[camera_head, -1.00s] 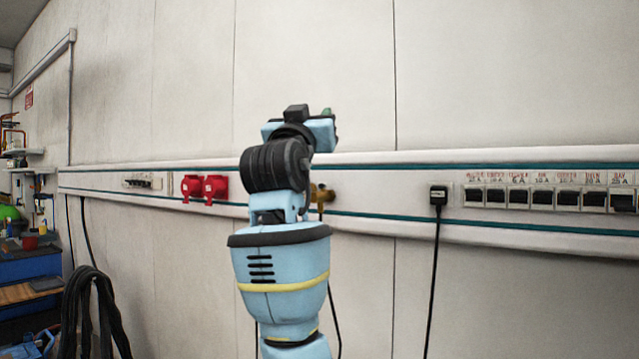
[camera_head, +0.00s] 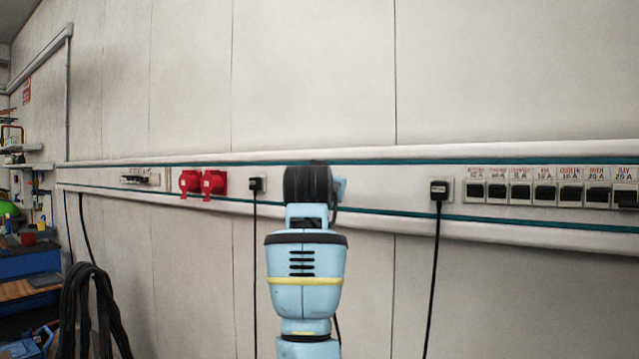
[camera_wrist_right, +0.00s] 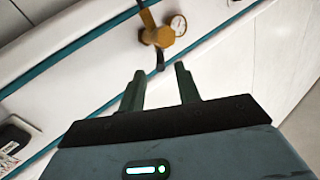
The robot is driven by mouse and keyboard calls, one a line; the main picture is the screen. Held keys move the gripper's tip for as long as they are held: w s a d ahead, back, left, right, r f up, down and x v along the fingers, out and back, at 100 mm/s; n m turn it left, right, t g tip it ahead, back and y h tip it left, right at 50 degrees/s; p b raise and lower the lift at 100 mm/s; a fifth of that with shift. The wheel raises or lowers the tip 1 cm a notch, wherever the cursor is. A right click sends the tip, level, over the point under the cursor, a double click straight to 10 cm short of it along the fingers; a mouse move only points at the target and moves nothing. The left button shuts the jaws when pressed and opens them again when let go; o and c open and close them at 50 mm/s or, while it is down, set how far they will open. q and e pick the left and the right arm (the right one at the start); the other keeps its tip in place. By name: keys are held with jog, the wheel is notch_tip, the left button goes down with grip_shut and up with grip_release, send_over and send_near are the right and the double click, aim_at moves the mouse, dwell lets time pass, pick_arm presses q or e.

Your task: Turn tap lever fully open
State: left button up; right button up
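The brass tap (camera_wrist_right: 160,36) shows at the top of the right wrist view, mounted on the white wall rail. A round white gauge (camera_wrist_right: 178,25) sits at its side. A brown bar, probably the lever, runs up from it to the picture's top edge. A dark hose hangs below it. My right gripper (camera_wrist_right: 158,70) is open, its two green fingers apart and empty. The fingertips point towards the tap, with a visible gap below its body. In the head view my arm hides the tap and the gripper. My left gripper is not in view.
The wall rail (camera_head: 390,205) carries red sockets (camera_head: 203,182), black plugs with cables (camera_head: 438,190) and a row of breakers (camera_head: 545,194) at right. A dark coiled cable (camera_head: 90,310) hangs at left beside a blue cabinet (camera_head: 28,268). The wall above is bare.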

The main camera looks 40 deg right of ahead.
jog(key=shift+x, duration=1.25)
grip_shut()
